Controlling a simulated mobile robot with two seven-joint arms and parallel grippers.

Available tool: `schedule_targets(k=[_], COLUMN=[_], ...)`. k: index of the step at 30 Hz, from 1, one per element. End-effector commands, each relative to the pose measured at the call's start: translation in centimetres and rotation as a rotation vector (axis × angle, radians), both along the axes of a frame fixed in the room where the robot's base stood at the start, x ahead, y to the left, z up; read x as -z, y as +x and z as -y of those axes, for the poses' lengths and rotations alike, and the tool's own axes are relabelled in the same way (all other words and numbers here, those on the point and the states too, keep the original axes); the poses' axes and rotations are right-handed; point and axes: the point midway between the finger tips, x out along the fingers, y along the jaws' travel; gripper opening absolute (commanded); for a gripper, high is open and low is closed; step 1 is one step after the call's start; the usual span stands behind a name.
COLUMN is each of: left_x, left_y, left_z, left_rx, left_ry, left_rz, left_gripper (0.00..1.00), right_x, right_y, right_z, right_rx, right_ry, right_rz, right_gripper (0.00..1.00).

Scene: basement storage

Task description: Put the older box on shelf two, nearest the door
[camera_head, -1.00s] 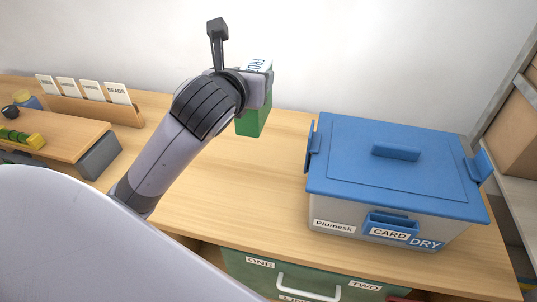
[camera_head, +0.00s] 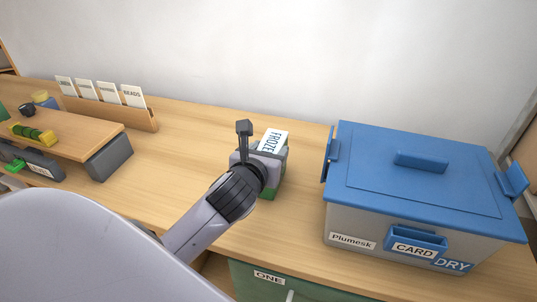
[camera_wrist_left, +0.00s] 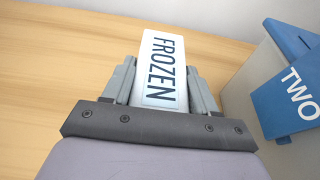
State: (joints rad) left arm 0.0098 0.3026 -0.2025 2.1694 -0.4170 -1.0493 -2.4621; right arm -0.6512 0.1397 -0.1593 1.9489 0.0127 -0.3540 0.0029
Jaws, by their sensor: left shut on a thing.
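A small green box (camera_head: 268,194) with a white top label reading FROZEN is in my left gripper (camera_head: 262,153). The gripper is shut on it, over the wooden worktop, left of the blue-lidded bin. I cannot tell whether the box's underside touches the worktop. In the left wrist view the white FROZEN label (camera_wrist_left: 163,70) sits between the two fingers (camera_wrist_left: 160,88). Which box is older does not show. Shelf two and the door are not clearly in view. My right gripper is not in view.
A grey bin with a blue lid (camera_head: 420,180), labelled Plumesk, CARD and DRY, stands on the right; its side carries a blue TWO label (camera_wrist_left: 296,90). A card rack (camera_head: 110,112) and low wooden stand (camera_head: 70,137) are left. A green front (camera_head: 250,278) labelled ONE is below.

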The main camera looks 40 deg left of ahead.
Motion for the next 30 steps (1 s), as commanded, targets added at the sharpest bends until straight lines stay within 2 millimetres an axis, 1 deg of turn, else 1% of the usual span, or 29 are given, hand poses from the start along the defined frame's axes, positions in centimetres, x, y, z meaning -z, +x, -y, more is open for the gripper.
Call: schedule_targets(k=[7, 11, 12, 14, 22, 25, 28, 30], left_x=[-0.2, 0.1, 0.3, 0.3, 0.3, 0.0, -0.3, -0.6], left_y=[0.0, 0.0, 0.0, 0.0, 0.0, 0.0, -0.8, -1.7], left_z=[0.0, 0.0, 0.0, 0.0, 0.0, 0.0, 0.2, 0.5], left_rx=[0.0, 0.0, -0.001, -0.001, -0.001, -0.001, 0.002, 0.001], left_ry=[0.001, 0.002, 0.001, 0.001, 0.0, -0.001, 0.002, 0.002], left_rz=[0.007, 0.006, 0.001, 0.001, 0.001, 0.003, 0.0, 0.001], left_gripper=[0.0, 0.0, 0.64, 0.83, 0.83, 0.83, 0.83, 0.83], right_x=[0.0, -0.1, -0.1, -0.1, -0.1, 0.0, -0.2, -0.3], right_y=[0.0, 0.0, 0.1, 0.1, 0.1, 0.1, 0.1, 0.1], right_z=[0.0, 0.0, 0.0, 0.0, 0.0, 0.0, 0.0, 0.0], right_rx=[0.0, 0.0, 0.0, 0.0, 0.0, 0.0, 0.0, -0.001], right_ry=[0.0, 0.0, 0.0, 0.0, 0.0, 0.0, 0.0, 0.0], right_rz=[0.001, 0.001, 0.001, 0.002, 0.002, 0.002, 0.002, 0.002], right_gripper=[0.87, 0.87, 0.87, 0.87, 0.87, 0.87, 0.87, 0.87])
